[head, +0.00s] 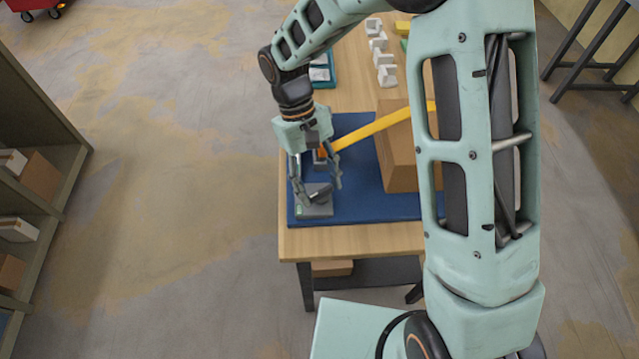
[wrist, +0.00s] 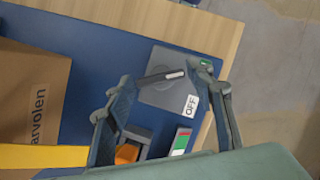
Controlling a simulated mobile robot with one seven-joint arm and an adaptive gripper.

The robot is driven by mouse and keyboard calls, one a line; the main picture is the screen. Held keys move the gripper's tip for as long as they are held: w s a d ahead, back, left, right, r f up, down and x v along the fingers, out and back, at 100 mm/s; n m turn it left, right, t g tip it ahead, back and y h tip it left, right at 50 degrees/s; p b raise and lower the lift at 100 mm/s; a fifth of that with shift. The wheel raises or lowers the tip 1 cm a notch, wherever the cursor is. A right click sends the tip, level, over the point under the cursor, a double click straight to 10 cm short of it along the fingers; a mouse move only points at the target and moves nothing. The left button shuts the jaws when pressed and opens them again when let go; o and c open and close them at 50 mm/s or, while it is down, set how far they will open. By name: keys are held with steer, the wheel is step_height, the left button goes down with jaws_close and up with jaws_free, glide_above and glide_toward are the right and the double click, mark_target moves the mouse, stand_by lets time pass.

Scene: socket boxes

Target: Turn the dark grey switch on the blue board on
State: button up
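The dark grey switch (wrist: 160,95) is a flat grey box near the edge of the blue board (wrist: 88,75); it also shows in the head view (head: 316,210). Its plate has a white OFF label (wrist: 191,105) and a small green mark (wrist: 205,62), partly behind a finger. A dark lever with a pale tip (wrist: 174,75) lies across the box, the tip on the green mark's side. My gripper (wrist: 165,77) is open above the box, its fingers on either side of the lever; the head view shows it pointing down there (head: 318,188). I cannot tell whether a finger touches the lever.
A second switch with an orange part (wrist: 127,153) and a red-green plate (wrist: 182,141) sits beside it. A cardboard box (head: 397,150) and a yellow bar (head: 375,127) stand close on the right. White pieces (head: 384,65) lie farther back. The table's left edge is close.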

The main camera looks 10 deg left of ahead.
steer(key=shift+o, duration=0.9)
steer(key=v, duration=1.2)
